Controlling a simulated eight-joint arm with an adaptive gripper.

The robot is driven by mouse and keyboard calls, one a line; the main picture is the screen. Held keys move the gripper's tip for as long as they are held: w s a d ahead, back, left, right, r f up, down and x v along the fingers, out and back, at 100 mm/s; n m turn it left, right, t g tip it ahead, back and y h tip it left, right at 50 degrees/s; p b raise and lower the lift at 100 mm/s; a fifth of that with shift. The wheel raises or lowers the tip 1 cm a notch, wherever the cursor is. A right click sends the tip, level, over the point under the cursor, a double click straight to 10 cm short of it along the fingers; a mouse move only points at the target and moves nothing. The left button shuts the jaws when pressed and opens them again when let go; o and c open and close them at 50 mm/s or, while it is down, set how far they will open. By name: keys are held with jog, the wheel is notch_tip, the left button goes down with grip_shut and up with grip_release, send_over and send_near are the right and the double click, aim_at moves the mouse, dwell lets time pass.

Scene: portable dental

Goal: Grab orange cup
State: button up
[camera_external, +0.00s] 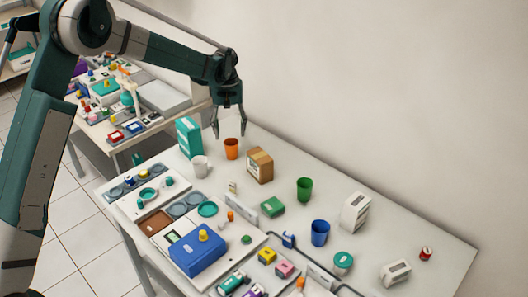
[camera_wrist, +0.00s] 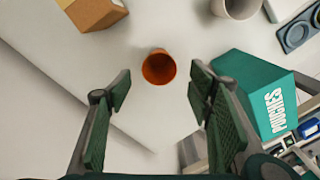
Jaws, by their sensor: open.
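The orange cup (camera_external: 231,149) stands upright near the back left of the white table in the external view. In the wrist view the orange cup (camera_wrist: 159,67) shows its open top, ahead of and between my fingers. My gripper (camera_external: 228,132) is open and empty, with its fingers pointing down just above and around the cup's position. In the wrist view my gripper (camera_wrist: 155,88) has its two green-padded fingers spread apart, with the cup beyond the fingertips and not touched. I cannot tell the exact height of the fingertips over the cup.
A teal pouches box (camera_external: 188,137) stands close left of the cup, also near my right finger in the wrist view (camera_wrist: 255,92). A white cup (camera_external: 200,166) and a brown box (camera_external: 259,165) are close by. The wall is behind. Green (camera_external: 304,190) and blue (camera_external: 319,232) cups stand farther right.

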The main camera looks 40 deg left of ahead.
aim_at(231, 143)
jog(key=shift+f, duration=0.6)
jog(key=shift+d+f, duration=0.1)
jog(key=shift+f, duration=2.5)
jog(key=c, duration=0.8)
